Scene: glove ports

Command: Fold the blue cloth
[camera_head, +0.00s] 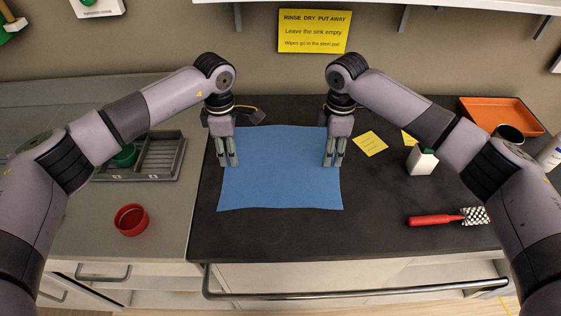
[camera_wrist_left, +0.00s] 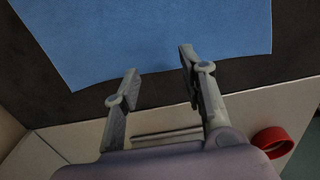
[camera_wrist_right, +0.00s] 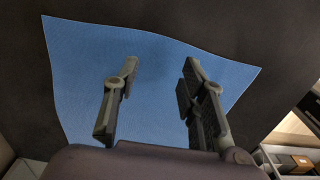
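The blue cloth (camera_head: 280,175) lies spread out flat on the dark worktop, its edges slightly wavy. It also shows in the left wrist view (camera_wrist_left: 150,35) and the right wrist view (camera_wrist_right: 85,80). My left gripper (camera_head: 229,162) is over the cloth's left edge; its fingers are apart with nothing between them in the left wrist view (camera_wrist_left: 155,75). My right gripper (camera_head: 334,160) is over the right edge; its fingers (camera_wrist_right: 160,70) are also apart and empty. Both point down. I cannot tell whether the fingertips touch the cloth.
A green cup (camera_head: 124,155) sits at a grey rack (camera_head: 160,158) on the left; a red ring-shaped cup (camera_head: 131,219) is nearer. On the right are a yellow note (camera_head: 370,143), a white bottle (camera_head: 422,160), a red-handled brush (camera_head: 445,219) and an orange tray (camera_head: 500,112). The worktop before the cloth is clear.

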